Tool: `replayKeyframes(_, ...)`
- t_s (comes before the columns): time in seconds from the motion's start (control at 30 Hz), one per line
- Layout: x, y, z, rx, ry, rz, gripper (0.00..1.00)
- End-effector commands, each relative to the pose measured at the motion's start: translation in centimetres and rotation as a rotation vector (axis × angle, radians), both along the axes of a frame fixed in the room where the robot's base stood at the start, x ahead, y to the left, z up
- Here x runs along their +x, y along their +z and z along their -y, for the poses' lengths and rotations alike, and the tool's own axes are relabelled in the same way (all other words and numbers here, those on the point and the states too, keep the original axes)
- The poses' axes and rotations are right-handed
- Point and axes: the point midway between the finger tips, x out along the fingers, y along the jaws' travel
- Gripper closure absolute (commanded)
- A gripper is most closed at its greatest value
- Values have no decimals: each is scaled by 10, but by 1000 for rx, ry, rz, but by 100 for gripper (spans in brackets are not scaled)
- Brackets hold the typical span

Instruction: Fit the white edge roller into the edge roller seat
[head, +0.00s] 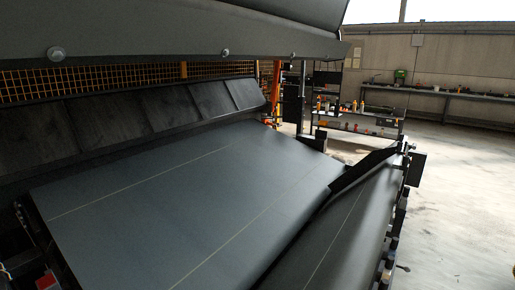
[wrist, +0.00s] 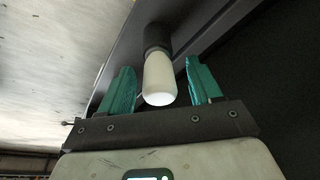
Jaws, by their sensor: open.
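The white edge roller (wrist: 159,80) shows in the wrist view as a pale cylinder, its rounded near end toward me. Its far end meets a dark cylindrical piece (wrist: 156,37), in line with it, on a dark metal beam. I take this piece to be the edge roller seat, but how deep the roller sits in it cannot be told. My gripper (wrist: 159,66) is open, its two teal fingers on either side of the roller, with a gap visible on both sides. Neither the roller nor my gripper can be made out in the head view.
A wide dark conveyor belt (head: 190,200) fills the head view, with a second belt (head: 345,225) beside it on the right. A dark beam (wrist: 205,30) runs close behind the roller. Shelves (head: 345,120) and a workbench (head: 440,92) stand far back. Concrete floor (head: 460,185) is clear at right.

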Motion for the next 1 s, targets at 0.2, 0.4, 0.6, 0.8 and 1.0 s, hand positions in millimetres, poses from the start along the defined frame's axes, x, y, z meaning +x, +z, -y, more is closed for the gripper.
replayKeyframes(0.2,-1,2,0,0,0,0,36)
replayKeyframes(0.4,-6,21,1,-1,1,1,36)
replayKeyframes(0.6,-17,54,3,0,0,2,36)
replayKeyframes(0.8,-26,84,4,0,0,1,36)
replayKeyframes(1.0,-31,100,5,0,0,0,36)
